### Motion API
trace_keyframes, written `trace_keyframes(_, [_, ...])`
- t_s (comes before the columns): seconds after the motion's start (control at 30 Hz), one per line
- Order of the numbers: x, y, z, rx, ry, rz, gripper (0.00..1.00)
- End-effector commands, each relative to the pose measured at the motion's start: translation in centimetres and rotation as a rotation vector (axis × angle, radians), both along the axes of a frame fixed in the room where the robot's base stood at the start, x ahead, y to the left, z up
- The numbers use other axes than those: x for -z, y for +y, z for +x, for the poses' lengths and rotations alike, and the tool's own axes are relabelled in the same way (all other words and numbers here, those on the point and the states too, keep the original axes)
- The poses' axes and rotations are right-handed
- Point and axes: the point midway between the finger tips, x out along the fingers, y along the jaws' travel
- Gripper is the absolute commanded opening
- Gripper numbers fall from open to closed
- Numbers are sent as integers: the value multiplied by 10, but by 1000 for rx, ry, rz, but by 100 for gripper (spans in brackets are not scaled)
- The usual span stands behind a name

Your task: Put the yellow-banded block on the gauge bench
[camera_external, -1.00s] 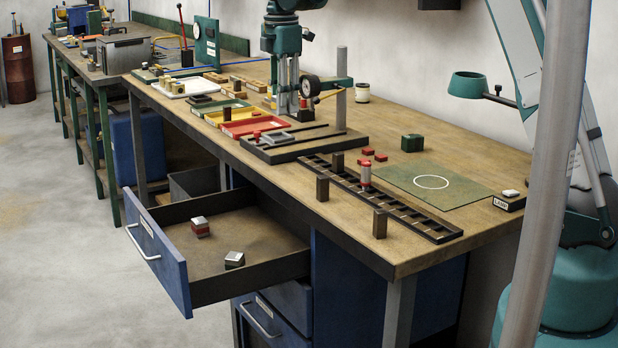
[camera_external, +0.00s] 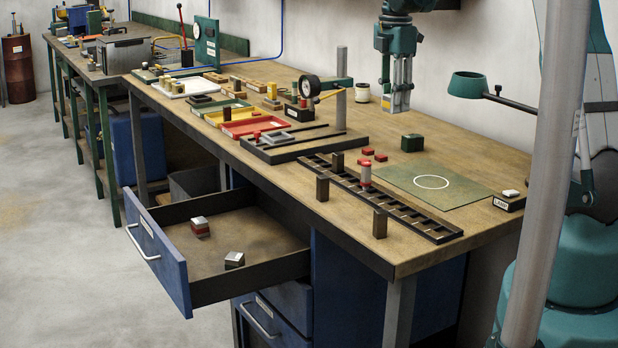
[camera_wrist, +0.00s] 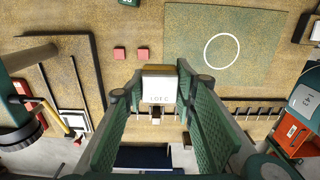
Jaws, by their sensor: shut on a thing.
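My gripper (camera_external: 397,98) hangs above the back right part of the workbench. In the external view this block shows only as a small grey and yellowish patch between the fingertips. The dial gauge (camera_external: 310,87) is on a post above a dark, flat base (camera_external: 335,146), left of my gripper. I cannot tell for sure which fixture is the gauge bench.
A dark green block (camera_external: 412,143), two small red blocks and a green mat (camera_external: 460,188) with a white circle lie near my gripper. A slotted black rack (camera_external: 420,222) runs along the front. A teal lamp (camera_external: 467,84) stands right. A blue drawer (camera_external: 160,250) is open.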

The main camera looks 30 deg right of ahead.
Motion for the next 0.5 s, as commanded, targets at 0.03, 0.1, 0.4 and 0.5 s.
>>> trace_keyframes(0.03, [-2, -12, -11, 4, 0, 0, 4])
trace_keyframes(0.1, [-3, -27, -24, 4, 0, 0, 4])
trace_keyframes(0.4, [-2, -83, -84, 4, 0, 0, 4])
trace_keyframes(0.5, [-3, -99, -105, 4, 0, 0, 4])
